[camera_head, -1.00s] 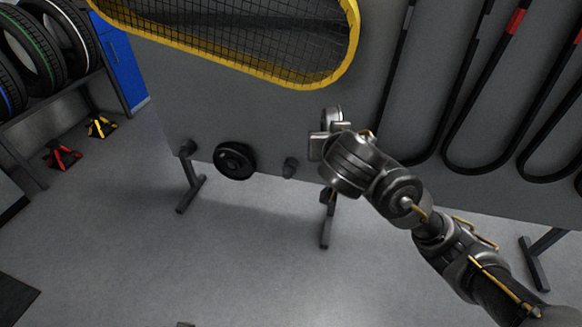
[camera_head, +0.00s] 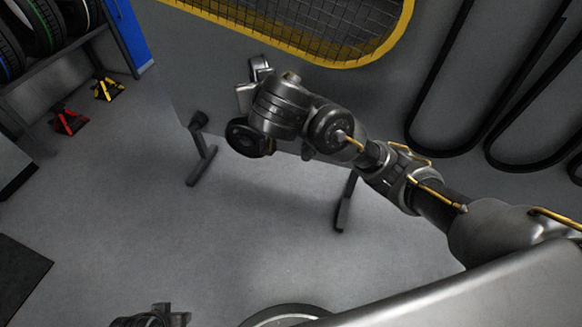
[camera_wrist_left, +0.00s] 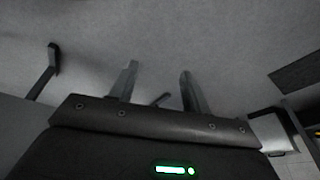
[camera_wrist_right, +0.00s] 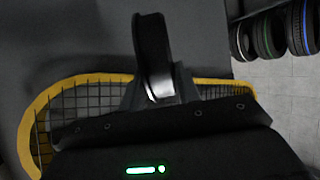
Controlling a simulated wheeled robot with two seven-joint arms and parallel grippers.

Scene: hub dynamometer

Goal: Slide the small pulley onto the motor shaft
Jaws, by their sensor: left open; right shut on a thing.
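My right gripper (camera_head: 259,82) is in front of the grey panel, below the yellow-rimmed mesh guard. It is shut on a small dark pulley, seen edge-on in the right wrist view (camera_wrist_right: 151,45), with a bright metal part near the fingers. My left gripper (camera_head: 150,318) is low at the bottom edge of the head view. In the left wrist view its two fingers (camera_wrist_left: 158,88) are apart and empty over the floor. I cannot pick out the motor shaft.
The mesh guard (camera_head: 340,62) and hanging black belts (camera_head: 480,140) are above and right. Tyres (camera_head: 45,25) stand upper left. Open floor lies below.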

